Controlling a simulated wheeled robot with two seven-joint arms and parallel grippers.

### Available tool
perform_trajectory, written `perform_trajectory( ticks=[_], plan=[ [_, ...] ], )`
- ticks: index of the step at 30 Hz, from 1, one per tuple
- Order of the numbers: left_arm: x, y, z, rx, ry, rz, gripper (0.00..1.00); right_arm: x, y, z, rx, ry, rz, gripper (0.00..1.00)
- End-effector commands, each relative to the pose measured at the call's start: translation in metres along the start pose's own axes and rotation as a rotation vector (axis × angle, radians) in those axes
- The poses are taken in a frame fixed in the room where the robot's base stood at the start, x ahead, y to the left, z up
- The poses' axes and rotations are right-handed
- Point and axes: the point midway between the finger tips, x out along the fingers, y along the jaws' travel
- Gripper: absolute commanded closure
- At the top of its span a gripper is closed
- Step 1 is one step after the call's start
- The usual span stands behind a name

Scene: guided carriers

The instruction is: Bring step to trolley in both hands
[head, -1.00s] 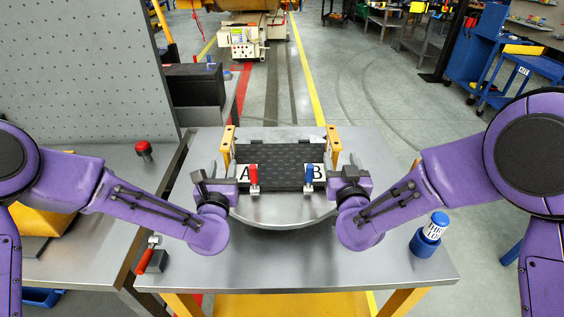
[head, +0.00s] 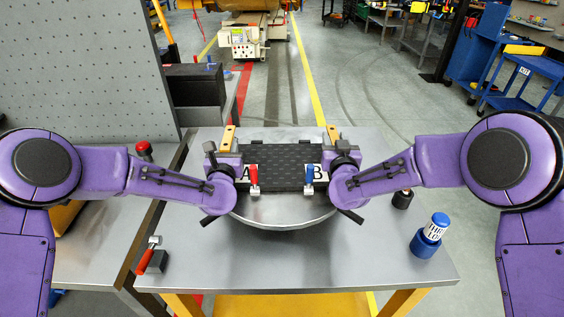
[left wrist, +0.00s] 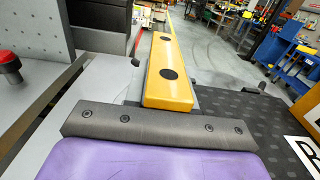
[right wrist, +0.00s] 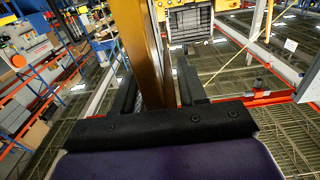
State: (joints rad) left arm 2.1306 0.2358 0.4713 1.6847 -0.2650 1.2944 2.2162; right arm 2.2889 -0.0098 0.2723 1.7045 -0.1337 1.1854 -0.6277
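The step is a black textured plate (head: 272,165) between two yellow side bars (head: 228,137) (head: 333,137), resting on a round grey top on the steel table. My left gripper (head: 225,172) is at its left side bar and my right gripper (head: 343,172) at its right one. In the left wrist view the left yellow bar (left wrist: 168,68) runs away from the gripper, with dark tips apart on either side. In the right wrist view the right bar (right wrist: 152,60) stands between two dark fingers. Both grippers look open around the bars; their contact is partly hidden. No trolley is identifiable for certain.
A red clamp (head: 254,180) and a blue clamp (head: 309,176) stand at the plate's front edge, by labels A and B. A blue labelled container (head: 430,235), a dark knob (head: 402,198) and a red-handled clamp (head: 152,258) are on the table. A pegboard stands left.

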Motion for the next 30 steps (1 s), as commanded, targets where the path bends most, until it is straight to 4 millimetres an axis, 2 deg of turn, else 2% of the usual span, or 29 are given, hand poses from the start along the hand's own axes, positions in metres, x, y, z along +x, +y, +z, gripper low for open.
perform_trajectory(
  ticks=[1,2,3,4,30],
  plan=[
    [-0.0001,-0.0001,0.0001,0.000,0.000,0.000,0.93,-0.0001,0.0002,-0.0001,0.000,0.000,0.000,0.76],
    [-0.0001,-0.0002,0.0001,0.000,0.000,0.000,1.00,-0.0001,0.0002,-0.0001,0.000,0.000,0.000,0.86],
    [-0.0001,-0.0002,0.0002,0.000,0.000,0.000,1.00,-0.0001,0.0002,-0.0001,0.000,0.000,0.000,0.99],
    [-0.0001,-0.0002,0.0002,0.000,0.000,0.000,1.00,-0.0001,0.0002,-0.0001,0.000,0.000,0.000,1.00],
    [-0.0001,0.0000,0.0005,0.000,-0.001,0.000,1.00,-0.0003,0.0001,-0.0001,0.000,0.000,0.000,1.00]
  ],
)
